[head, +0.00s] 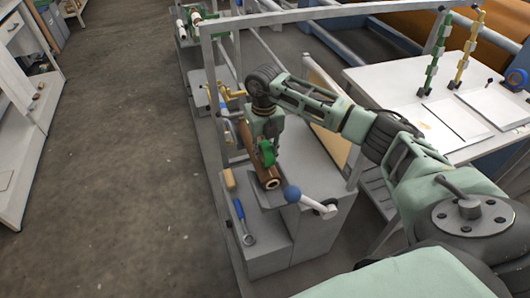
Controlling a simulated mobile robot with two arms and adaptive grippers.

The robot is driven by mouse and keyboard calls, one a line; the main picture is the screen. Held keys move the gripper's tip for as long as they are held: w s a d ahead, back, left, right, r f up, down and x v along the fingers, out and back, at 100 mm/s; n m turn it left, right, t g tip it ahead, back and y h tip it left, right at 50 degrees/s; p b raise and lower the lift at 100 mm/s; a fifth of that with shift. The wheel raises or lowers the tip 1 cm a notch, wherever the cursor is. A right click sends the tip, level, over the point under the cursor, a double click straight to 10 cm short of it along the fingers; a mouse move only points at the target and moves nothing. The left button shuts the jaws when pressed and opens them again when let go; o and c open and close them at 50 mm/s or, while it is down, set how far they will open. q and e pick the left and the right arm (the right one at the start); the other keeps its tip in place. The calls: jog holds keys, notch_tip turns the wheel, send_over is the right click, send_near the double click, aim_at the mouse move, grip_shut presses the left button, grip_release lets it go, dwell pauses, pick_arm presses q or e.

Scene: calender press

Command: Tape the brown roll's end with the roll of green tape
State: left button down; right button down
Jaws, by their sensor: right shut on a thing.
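The brown roll (273,178) lies lengthwise on a grey stand near the middle of the head view, its near end showing a pale core with a dark hole. My right gripper (263,150) reaches down over the roll from above. It is shut on the roll of green tape (266,153), which is held at the roll's near part. Whether the tape touches the roll's surface I cannot tell. The gripper's fingers are partly hidden by the hand and the tape. My left gripper is not in view.
A wrench with a blue handle (244,222) and a tan block (229,179) lie on the lower shelf. A white table (400,85) is at the right. Open floor lies left.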

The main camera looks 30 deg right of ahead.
jog(key=shift+f, duration=0.1)
dwell(0.3)
jog(key=shift+w+d+b, duration=0.2)
jog(key=shift+w+b, duration=0.1)
jog(key=shift+w, duration=0.25)
jog(key=shift+w, duration=0.15)
jog(key=shift+w+d+b, duration=0.1)
jog(key=shift+w+b, duration=0.3)
jog(key=shift+w, duration=0.1)
jog(key=shift+w+d+b, duration=0.1)
jog(key=shift+w+b, duration=0.3)
jog(key=shift+w, duration=0.05)
jog(key=shift+w, duration=0.2)
dwell(0.3)
jog(key=shift+w+d+b, duration=0.2)
jog(key=shift+w+b, duration=0.15)
jog(key=shift+w, duration=0.05)
